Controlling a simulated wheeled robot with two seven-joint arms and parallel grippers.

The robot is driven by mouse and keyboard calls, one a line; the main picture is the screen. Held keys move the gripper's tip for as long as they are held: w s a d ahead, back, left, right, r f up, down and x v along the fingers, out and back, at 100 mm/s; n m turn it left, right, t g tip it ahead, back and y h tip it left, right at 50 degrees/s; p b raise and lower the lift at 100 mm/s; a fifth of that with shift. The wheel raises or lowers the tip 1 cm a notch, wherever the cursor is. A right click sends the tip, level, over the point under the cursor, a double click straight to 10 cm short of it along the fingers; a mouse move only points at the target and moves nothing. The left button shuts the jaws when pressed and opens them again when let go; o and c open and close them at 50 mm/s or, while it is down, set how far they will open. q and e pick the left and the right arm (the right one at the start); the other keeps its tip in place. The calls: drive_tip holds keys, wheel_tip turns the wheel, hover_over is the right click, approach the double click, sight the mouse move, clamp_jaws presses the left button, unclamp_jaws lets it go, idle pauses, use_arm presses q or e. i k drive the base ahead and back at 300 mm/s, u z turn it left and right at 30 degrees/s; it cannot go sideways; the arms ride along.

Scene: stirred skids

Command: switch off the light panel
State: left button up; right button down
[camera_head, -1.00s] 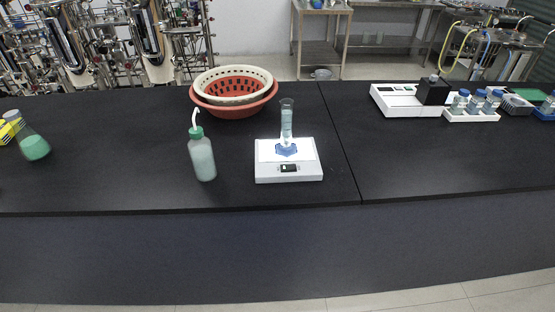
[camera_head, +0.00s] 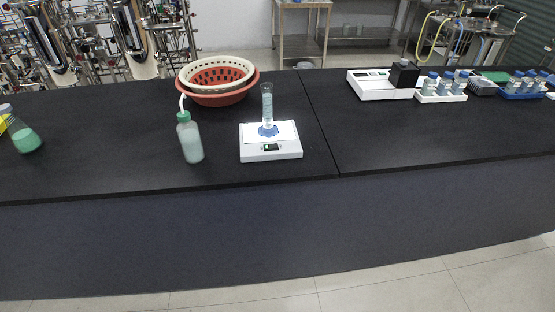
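No thing in view is plainly marked as a light panel. A flat white box (camera_head: 255,151) with a small dark display or switch (camera_head: 271,147) on its front stands on the black bench, left of the seam. A graduated cylinder (camera_head: 267,105) with a blue foot stands upright on it. I cannot tell whether this box is the light panel or whether it is lit. Neither of my grippers is in view.
The black bench (camera_head: 90,170) spans the view. A wash bottle (camera_head: 191,141), stacked baskets (camera_head: 222,99) and a green-filled flask (camera_head: 27,141) stand on the left. A white instrument (camera_head: 372,86) and bottle racks (camera_head: 440,97) stand right. The bench's right front is clear.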

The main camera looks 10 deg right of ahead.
sight(272, 147)
drive_tip(key=k, duration=1.05)
drive_tip(key=u, duration=0.45)
drive_tip(key=i, duration=0.6)
drive_tip(key=u, duration=0.65)
drive_tip(key=i, duration=1)
drive_tip(key=z, duration=0.8)
drive_tip(key=i, duration=0.65)
drive_tip(key=z, duration=0.5)
